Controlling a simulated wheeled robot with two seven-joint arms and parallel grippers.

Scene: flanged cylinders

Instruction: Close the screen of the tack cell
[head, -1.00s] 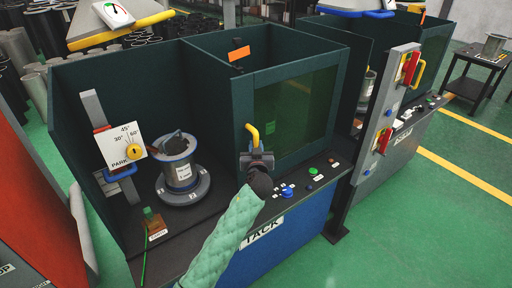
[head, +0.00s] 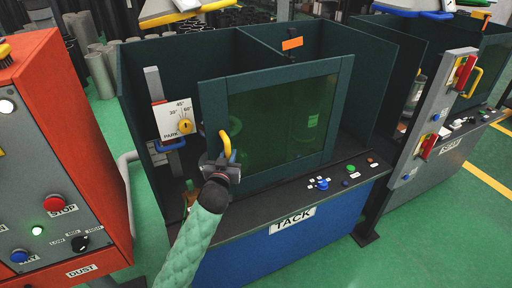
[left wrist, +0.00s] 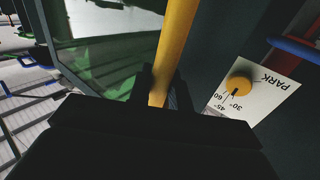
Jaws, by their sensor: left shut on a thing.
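The screen (head: 275,122) of the tack cell is a dark green frame with a tinted window. It stands across the front of the cell and hides much of the inside. A gap shows between its left edge and the cell's left wall (head: 135,150). A yellow handle (head: 225,143) sits at the screen's left edge. My left gripper (head: 221,168) is shut on this handle, which runs between its fingers in the left wrist view (left wrist: 172,60). The flanged cylinder is not clearly visible behind the tinted window. My right gripper is not in view.
A white dial plate with a yellow knob (head: 185,126) stands in the gap left of the screen. Buttons (head: 322,184) line the ledge above the TACK label (head: 292,221). An orange dust cabinet (head: 62,150) stands at left. A grey post (head: 432,115) stands at right.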

